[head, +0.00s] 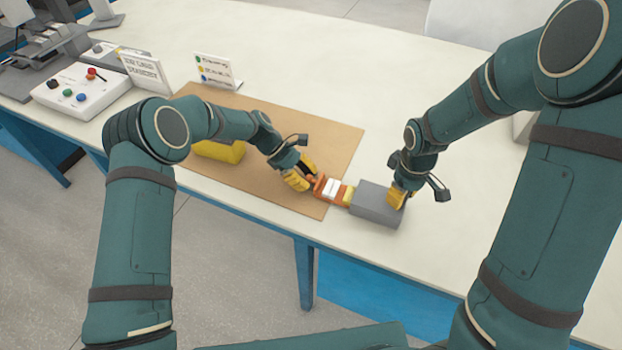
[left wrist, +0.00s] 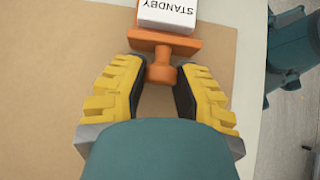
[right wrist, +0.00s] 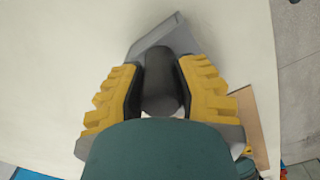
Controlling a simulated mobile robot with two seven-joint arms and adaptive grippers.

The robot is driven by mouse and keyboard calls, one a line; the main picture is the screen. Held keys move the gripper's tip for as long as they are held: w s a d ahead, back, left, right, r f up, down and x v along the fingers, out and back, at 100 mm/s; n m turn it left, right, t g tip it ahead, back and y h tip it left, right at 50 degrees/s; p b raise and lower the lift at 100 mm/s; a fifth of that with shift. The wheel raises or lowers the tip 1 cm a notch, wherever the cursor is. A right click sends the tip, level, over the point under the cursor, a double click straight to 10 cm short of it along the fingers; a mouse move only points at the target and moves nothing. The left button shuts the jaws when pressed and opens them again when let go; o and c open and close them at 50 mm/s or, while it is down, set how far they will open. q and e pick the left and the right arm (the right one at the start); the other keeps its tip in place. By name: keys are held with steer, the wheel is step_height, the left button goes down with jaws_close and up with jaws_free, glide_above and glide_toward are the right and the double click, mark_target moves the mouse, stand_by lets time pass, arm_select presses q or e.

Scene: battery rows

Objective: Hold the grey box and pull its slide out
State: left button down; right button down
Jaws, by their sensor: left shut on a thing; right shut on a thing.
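The grey box (head: 376,205) stands on the white table at the right edge of the brown mat. Its orange slide (head: 319,186) sticks out of its left side, over the mat's edge. A white block marked STANDBY (left wrist: 168,13) sits on the slide, and a yellow block (head: 348,194) lies between it and the box. My left gripper (head: 304,179) is shut on the slide's orange knob (left wrist: 160,70). My right gripper (head: 396,198) is shut on a dark rounded handle (right wrist: 161,85) of the grey box. The inside of the box is hidden.
The brown mat (head: 320,140) lies left of the box. A yellow block (head: 220,151) sits on it behind my left arm. A control box with coloured buttons (head: 80,90) and two sign cards (head: 143,70) stand at the far left. The table behind the grey box is clear.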

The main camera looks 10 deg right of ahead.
arm_select(q)
steer(key=c, duration=0.7)
jaws_free()
steer(key=shift+o, duration=0.2)
steer(key=v, duration=1.2)
arm_select(e)
steer(key=c, duration=0.7)
jaws_free()
arm_select(q)
steer(key=shift+f, duration=0.1)
